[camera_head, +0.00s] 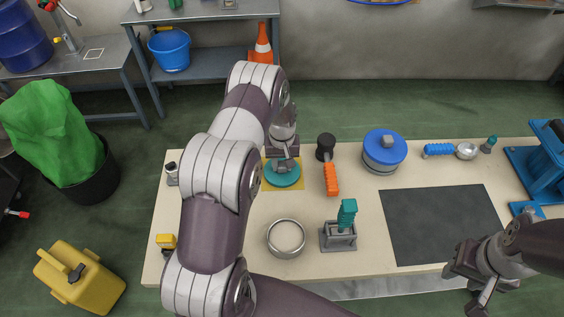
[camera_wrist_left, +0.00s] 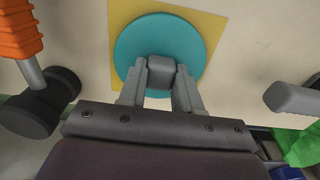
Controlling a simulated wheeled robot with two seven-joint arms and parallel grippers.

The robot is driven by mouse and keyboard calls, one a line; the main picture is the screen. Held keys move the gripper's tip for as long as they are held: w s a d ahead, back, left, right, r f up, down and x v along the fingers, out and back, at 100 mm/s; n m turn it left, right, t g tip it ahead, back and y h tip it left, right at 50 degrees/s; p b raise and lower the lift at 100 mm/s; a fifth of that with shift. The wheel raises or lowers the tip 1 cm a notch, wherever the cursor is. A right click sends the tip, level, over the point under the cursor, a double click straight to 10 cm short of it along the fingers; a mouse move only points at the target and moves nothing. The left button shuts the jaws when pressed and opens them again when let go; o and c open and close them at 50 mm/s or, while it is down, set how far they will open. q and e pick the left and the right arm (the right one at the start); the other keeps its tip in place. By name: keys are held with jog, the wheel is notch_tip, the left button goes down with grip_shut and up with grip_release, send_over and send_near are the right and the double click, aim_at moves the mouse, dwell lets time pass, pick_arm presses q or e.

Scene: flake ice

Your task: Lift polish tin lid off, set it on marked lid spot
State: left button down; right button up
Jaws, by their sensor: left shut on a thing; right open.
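The teal polish tin lid (camera_head: 282,178) is a round disc with a grey knob (camera_wrist_left: 160,72). My left gripper (camera_head: 284,163) is shut on the knob, one finger on each side, as the left wrist view shows. The lid is over the yellow square spot (camera_head: 269,186), whose edges show around it; I cannot tell whether a small gap is left beneath. The open round silver tin (camera_head: 286,238) stands on the table in front of the spot, without a lid. My right gripper (camera_head: 468,284) is open and empty at the table's front right edge.
An orange-handled black mallet (camera_head: 331,178) lies just right of the spot. A blue-lidded pot (camera_head: 384,152) stands behind. A grey holder with a teal-handled tool (camera_head: 340,235) is right of the tin. A dark mat (camera_head: 440,223) lies bare at the right.

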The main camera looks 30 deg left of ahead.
pick_arm(q)
jog(key=c, duration=0.7)
grip_release()
jog(key=shift+r+p, duration=2.8)
jog(key=shift+r, duration=1.15)
